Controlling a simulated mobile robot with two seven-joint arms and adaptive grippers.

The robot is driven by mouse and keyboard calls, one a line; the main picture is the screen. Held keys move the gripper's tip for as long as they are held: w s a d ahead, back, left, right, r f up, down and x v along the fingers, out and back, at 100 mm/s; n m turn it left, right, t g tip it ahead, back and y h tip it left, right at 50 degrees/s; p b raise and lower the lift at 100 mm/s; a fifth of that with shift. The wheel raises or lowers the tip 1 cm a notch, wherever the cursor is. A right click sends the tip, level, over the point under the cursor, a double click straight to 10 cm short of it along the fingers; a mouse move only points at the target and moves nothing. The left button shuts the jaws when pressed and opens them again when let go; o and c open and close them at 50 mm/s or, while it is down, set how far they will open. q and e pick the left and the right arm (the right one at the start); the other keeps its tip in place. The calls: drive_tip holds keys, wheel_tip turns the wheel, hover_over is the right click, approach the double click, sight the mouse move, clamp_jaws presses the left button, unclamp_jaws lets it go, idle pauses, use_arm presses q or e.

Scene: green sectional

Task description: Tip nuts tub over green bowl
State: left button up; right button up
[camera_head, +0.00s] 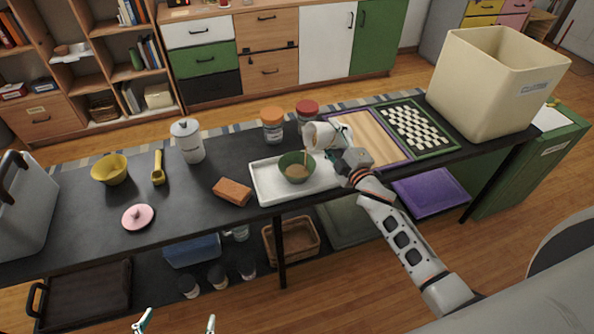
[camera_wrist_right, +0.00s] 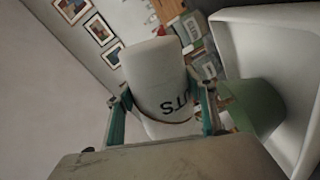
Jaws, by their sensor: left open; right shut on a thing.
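The white nuts tub (camera_head: 322,136) is tilted on its side over the green bowl (camera_head: 291,175), its mouth toward the left. My right gripper (camera_head: 340,136) is shut around the tub. In the right wrist view the tub (camera_wrist_right: 160,75) sits between the fingers with part of its dark lettering showing. The bowl holds tan contents, and a thin tan streak shows between tub mouth and bowl. The bowl stands on a white tray (camera_head: 266,190); it also shows in the right wrist view (camera_wrist_right: 258,105). My left gripper (camera_head: 177,324) is open and empty at the bottom edge, away from the counter.
An orange-lidded jar (camera_head: 272,130) and a red-lidded jar (camera_head: 307,112) stand behind the tray. A brown sponge-like block (camera_head: 232,191) lies left of it. A purple-edged board (camera_head: 375,138) and a large cream bin (camera_head: 485,85) are at right. A white canister (camera_head: 187,142) stands left.

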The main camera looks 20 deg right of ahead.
drive_tip(key=shift+a+r+n+p, duration=0.2)
drive_tip(key=shift+r+n+p, duration=0.3)
drive_tip(key=shift+r+n, duration=0.45)
idle(2.0)
drive_tip(key=shift+f, duration=0.2)
drive_tip(key=m, duration=0.1)
drive_tip(key=f+m, duration=0.1)
drive_tip(key=m, duration=0.1)
drive_tip(key=shift+d+f, duration=0.15)
drive_tip(key=shift+d, duration=0.15)
drive_tip(key=shift+d+r+m+p, duration=0.25)
drive_tip(key=shift+r+m+p, duration=0.05)
drive_tip(key=shift+m+p, duration=0.15)
drive_tip(key=d+r+m, duration=0.1)
drive_tip(key=m, duration=0.1)
drive_tip(key=d+r+m, duration=0.1)
drive_tip(key=m, duration=0.1)
drive_tip(key=shift+w, duration=0.1)
drive_tip(key=shift+d+r+m, duration=0.2)
drive_tip(key=shift+m, duration=0.3)
drive_tip(key=shift+d, duration=0.1)
